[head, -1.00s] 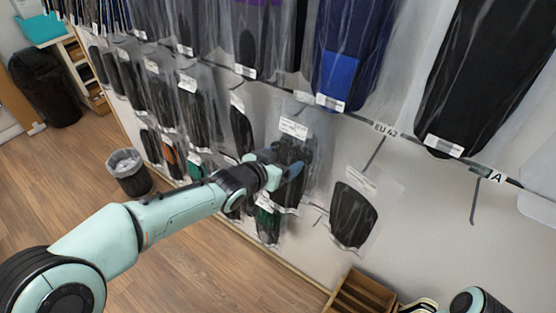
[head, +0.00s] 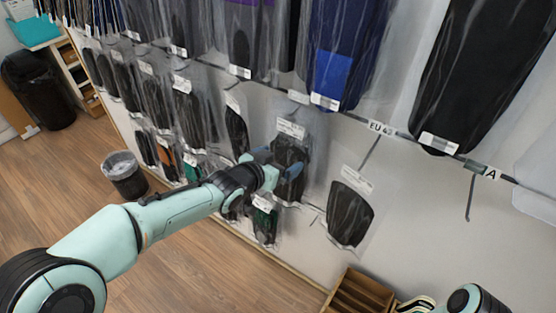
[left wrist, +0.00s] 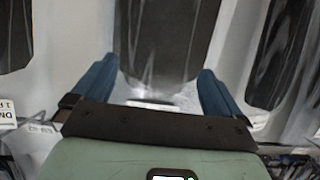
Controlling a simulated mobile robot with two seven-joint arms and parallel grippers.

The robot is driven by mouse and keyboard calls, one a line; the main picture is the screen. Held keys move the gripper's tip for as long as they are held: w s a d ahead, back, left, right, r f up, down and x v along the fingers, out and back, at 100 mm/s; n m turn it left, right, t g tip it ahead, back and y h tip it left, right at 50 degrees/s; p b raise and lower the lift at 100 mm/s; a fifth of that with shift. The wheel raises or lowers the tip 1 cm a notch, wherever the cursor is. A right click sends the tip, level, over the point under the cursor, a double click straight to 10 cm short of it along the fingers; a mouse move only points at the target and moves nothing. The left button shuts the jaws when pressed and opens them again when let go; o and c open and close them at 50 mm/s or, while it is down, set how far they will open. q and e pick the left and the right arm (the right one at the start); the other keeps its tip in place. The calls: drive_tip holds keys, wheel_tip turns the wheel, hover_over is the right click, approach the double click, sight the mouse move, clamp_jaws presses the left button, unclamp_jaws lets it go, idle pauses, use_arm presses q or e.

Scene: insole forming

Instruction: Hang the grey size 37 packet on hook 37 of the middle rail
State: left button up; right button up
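A clear packet with a dark grey insole (head: 290,153) and a white label hangs against the wall in the head view, right at my left gripper (head: 276,162). I cannot read its size or any hook number there, nor see its hook clearly. In the left wrist view, the two blue fingers of my left gripper (left wrist: 156,88) stand wide apart. A dark insole in clear film (left wrist: 165,40) shows between and beyond them, with a pale label edge low down. The fingers do not pinch it. My right gripper is out of view.
Another dark packet (head: 350,215) hangs alone to the right. Several packets crowd the left, with a green one (head: 265,222) just below my gripper. A bare hook (head: 470,198) is at right. A wooden box (head: 355,294) stands below.

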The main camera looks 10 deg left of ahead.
use_arm(q)
drive_tip(key=v, duration=1.3)
drive_tip(key=s+d+f+n+g+y+p, duration=0.15)
drive_tip(key=f+g, duration=0.25)
drive_tip(key=f, duration=1.1)
drive_tip(key=s+d+f+n+g+p, duration=0.1)
drive_tip(key=s+f+n+g+p, duration=0.15)
drive_tip(key=f, duration=1.25)
drive_tip(key=s+d+f+n+g+p, duration=0.1)
drive_tip(key=s+f+n+g, duration=0.1)
drive_tip(key=s+f, duration=0.5)
drive_tip(key=s+d+f+n+g+p, duration=0.1)
drive_tip(key=s+f+g, duration=0.4)
drive_tip(key=s, duration=0.9)
wheel_tip(320, 180, down, 3)
drive_tip(key=shift+s+d+r+n+p, duration=0.1)
drive_tip(key=shift+s+d+n+p, duration=0.15)
drive_tip(key=shift+n+p, duration=0.2)
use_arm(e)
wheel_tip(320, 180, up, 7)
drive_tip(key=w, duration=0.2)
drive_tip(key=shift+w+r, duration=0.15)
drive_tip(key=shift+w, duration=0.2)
use_arm(q)
drive_tip(key=shift+d+h, duration=0.1)
drive_tip(key=shift+h, duration=0.15)
